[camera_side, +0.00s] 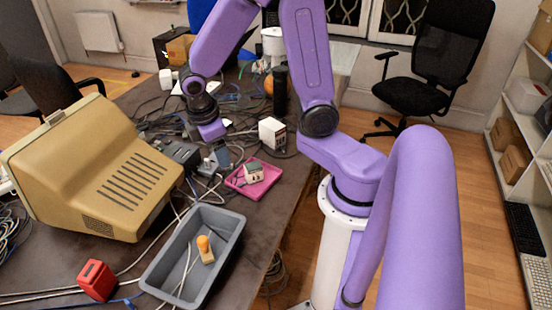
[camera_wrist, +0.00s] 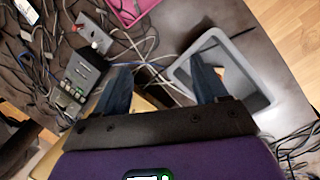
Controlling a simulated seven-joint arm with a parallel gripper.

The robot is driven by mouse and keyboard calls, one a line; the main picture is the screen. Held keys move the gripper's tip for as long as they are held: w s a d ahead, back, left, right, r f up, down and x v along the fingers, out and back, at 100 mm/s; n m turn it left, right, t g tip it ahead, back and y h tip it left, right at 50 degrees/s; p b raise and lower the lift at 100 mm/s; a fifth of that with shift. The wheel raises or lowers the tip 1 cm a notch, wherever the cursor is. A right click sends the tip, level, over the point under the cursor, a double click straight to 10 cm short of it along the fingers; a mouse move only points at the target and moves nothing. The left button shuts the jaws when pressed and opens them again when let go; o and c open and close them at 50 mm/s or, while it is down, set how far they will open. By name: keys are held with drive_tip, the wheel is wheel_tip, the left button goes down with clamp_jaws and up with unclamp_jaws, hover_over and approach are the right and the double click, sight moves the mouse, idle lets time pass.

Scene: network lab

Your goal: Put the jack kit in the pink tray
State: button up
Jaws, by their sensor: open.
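The pink tray (camera_side: 240,186) lies on the dark table, right of centre in the side view; its edge shows at the top of the wrist view (camera_wrist: 128,10). A small pale block with dark green parts (camera_side: 253,172) sits in it, possibly the jack kit; I cannot tell for sure. A grey bin (camera_side: 232,222) stands nearer the camera and holds an orange-topped piece on a pale base (camera_side: 206,250). My gripper (camera_wrist: 162,88) is open with nothing between its fingers, above cables and equipment. In the side view its hand (camera_side: 212,131) is behind and left of the pink tray.
A beige monitor (camera_side: 110,170) fills the table's left. A red box (camera_side: 96,280) stands at the near left. A white box (camera_side: 272,132) stands behind the pink tray. Loose cables, a dark device (camera_side: 178,155) and a grey box (camera_wrist: 94,36) crowd the table below my gripper.

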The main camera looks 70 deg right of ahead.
drive_tip(key=s+a+r+n+y, duration=0.1)
drive_tip(key=s+a+r, duration=0.2)
drive_tip(key=s, duration=0.5)
drive_tip(key=s+a+r+n+y, duration=0.1)
drive_tip(key=s+a+r+y, duration=0.1)
drive_tip(key=s, duration=0.7)
drive_tip(key=shift+s+a+r, duration=0.3)
drive_tip(key=shift+a+r, duration=0.15)
